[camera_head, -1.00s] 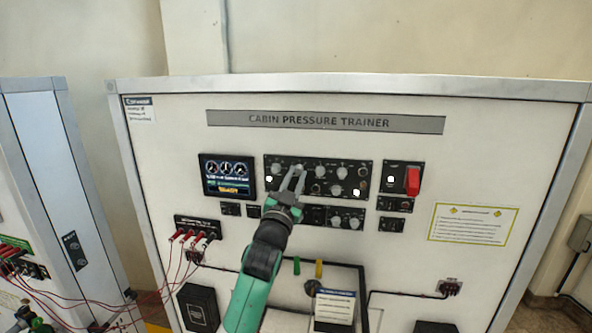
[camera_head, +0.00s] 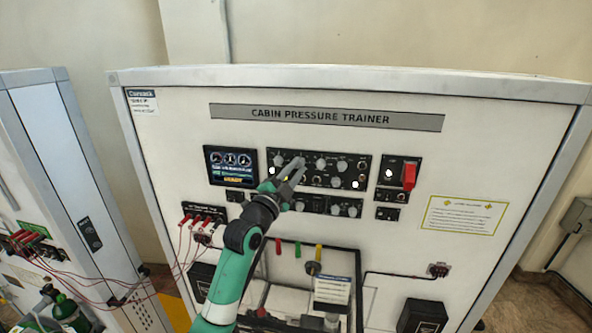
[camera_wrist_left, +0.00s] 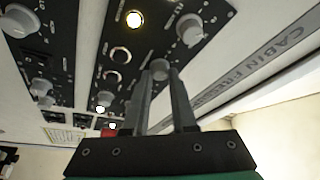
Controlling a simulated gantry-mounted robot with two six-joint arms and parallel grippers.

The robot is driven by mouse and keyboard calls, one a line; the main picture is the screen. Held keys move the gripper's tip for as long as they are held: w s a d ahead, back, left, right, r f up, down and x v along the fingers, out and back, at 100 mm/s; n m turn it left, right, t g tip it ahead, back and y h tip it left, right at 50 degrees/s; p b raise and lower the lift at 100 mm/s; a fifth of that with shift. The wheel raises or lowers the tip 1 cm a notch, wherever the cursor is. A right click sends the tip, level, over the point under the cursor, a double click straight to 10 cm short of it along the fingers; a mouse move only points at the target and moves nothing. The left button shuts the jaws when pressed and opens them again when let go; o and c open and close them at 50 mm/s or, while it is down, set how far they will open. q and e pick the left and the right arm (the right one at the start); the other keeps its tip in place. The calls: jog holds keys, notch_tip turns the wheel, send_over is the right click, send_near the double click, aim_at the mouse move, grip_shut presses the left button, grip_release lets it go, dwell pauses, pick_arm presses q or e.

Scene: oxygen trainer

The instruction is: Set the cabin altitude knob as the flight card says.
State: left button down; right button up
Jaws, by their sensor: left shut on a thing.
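My left gripper (camera_head: 294,165) is at the upper left of the black control panel (camera_head: 333,184) on the cabin pressure trainer. In the left wrist view its fingertips (camera_wrist_left: 162,74) are shut on a round grey knob (camera_wrist_left: 159,69), which shows between them. The fingers partly hide this knob, and its label and pointer cannot be read. A white card with a blue header (camera_head: 332,291) stands low in front of the trainer; its print is too small to read. My right gripper is not in view.
More grey knobs (camera_head: 321,163) sit close beside the gripper. A red switch cover (camera_head: 409,175) is to the right and a lit gauge display (camera_head: 231,165) to the left. Red leads (camera_head: 184,232) hang at lower left. A yellow-edged placard (camera_head: 464,215) is at right.

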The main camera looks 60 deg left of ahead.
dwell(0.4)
pick_arm(q)
jog(key=c, duration=0.7)
grip_release()
jog(key=shift+c, duration=0.2)
jog(key=b+v, duration=0.3)
jog(key=v, duration=0.8)
jog(key=shift+s, duration=0.3)
jog(key=shift+d, duration=0.15)
